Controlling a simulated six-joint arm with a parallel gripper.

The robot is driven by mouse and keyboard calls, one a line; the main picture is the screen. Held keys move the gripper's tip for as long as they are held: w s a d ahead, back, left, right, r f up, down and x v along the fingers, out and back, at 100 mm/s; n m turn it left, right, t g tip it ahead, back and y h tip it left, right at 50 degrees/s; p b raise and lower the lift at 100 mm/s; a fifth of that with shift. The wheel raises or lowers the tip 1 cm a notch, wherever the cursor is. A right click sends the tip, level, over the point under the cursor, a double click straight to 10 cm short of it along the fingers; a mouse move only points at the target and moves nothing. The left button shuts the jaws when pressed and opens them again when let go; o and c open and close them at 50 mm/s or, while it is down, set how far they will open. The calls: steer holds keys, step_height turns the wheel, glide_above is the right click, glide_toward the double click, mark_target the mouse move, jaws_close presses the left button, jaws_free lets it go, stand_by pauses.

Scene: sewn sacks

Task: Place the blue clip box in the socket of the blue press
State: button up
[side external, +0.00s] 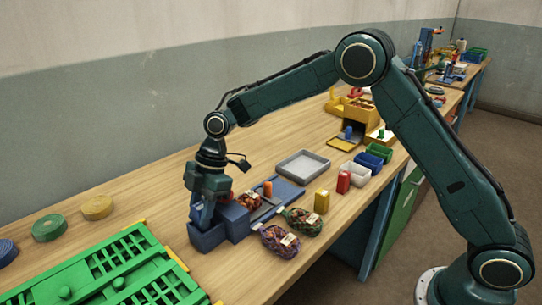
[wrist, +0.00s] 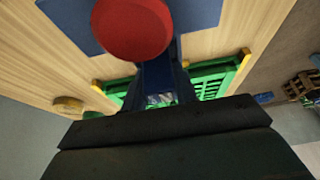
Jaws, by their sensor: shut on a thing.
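My gripper (side external: 207,203) points down at the left end of the blue press (side external: 207,238), in the side view. It is shut on a blue piece, which I take to be the blue clip box; in the side view I cannot separate it clearly from the fingers and the press. In the wrist view a narrow blue shape and a small pale patch (wrist: 160,100) show just beyond the dark gripper body. A round red knob (wrist: 130,28) stands over a blue surface there. The socket is hidden, so I cannot tell whether the box touches it.
Mesh sacks (side external: 280,241) lie right of the press, with a yellow box (side external: 322,201) and red box (side external: 343,182) beyond. A grey tray (side external: 302,165) lies behind.

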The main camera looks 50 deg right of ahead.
steer(key=shift+f, duration=0.1)
steer(key=o, duration=1)
steer(key=shift+c, duration=0.2)
steer(key=v, duration=1.2)
